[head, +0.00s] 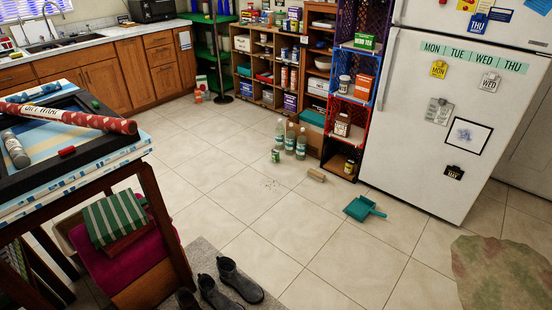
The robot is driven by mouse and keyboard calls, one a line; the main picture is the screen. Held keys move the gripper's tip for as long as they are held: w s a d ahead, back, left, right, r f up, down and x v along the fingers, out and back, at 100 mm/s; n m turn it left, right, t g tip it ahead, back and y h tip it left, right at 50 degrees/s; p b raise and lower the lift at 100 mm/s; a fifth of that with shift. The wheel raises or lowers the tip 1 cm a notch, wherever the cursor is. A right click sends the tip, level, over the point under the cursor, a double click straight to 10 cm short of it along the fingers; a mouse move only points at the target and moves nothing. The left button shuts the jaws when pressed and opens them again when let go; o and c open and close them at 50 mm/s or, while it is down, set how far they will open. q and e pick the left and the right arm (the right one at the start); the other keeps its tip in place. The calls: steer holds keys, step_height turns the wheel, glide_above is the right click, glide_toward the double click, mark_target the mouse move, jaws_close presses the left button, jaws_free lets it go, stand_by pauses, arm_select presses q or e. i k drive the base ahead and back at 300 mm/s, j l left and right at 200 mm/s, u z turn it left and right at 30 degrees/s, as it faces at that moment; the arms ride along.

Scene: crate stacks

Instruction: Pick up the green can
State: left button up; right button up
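A small green can (275,156) stands upright on the tiled floor, just left of several clear bottles (290,139). Another small can with some green on it (350,166) stands in the lowest compartment of the crate stack (348,110); its details are too small to tell. Neither of my grippers is in view, so none is seen near either can.
A teal dustpan (362,208) and a small tan block (316,175) lie on the floor. A table (62,180) stands at left, with boots (240,280) beside it. The white fridge (450,110) stands at right. The middle floor is mostly clear.

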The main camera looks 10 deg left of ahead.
mark_target(275, 153)
steer(key=i+l+z, duration=0.25)
steer(key=i+z, duration=0.15)
steer(key=i, duration=0.15)
steer(key=i+l+z, duration=0.1)
steer(key=i+z, duration=0.35)
steer(key=i+u, duration=0.35)
steer(key=i, duration=0.25)
steer(key=i+l+u, duration=0.35)
steer(key=i, duration=0.25)
steer(key=i+j+u, duration=0.15)
steer(key=i+u, duration=0.5)
steer(key=i, duration=0.3)
